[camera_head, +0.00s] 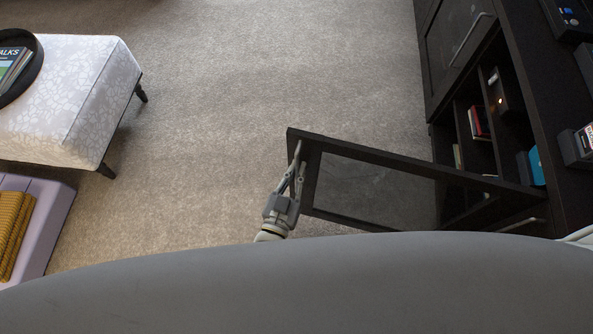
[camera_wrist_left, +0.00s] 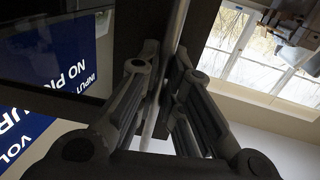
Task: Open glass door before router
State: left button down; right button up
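The dark-framed glass door (camera_head: 372,151) stands swung well out from the dark cabinet (camera_head: 551,111), its free end toward the left. My left gripper (camera_head: 298,165) is at that free end. In the left wrist view a thin metal bar handle (camera_wrist_left: 181,22) runs between the fingers of my left gripper (camera_wrist_left: 166,58), which appear closed around it. A small dark box with an orange light (camera_head: 504,92) sits on a shelf; I cannot tell whether it is the router. My right gripper is not seen in the head view.
A patterned ottoman (camera_head: 85,100) with a round dark tray (camera_head: 36,75) stands at upper left, a lilac seat (camera_head: 52,225) below it. Carpet (camera_head: 250,80) between ottoman and cabinet is clear. Another cabinet door (camera_head: 455,40) is shut. Books (camera_head: 478,122) stand on the shelves.

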pick_arm(q)
jog(key=c, duration=1.5)
grip_release()
jog(key=shift+c, duration=0.2)
jog(key=shift+s, duration=0.1)
jog(key=v, duration=1.1)
jog(key=shift+s+a, duration=0.2)
jog(key=shift+s, duration=0.15)
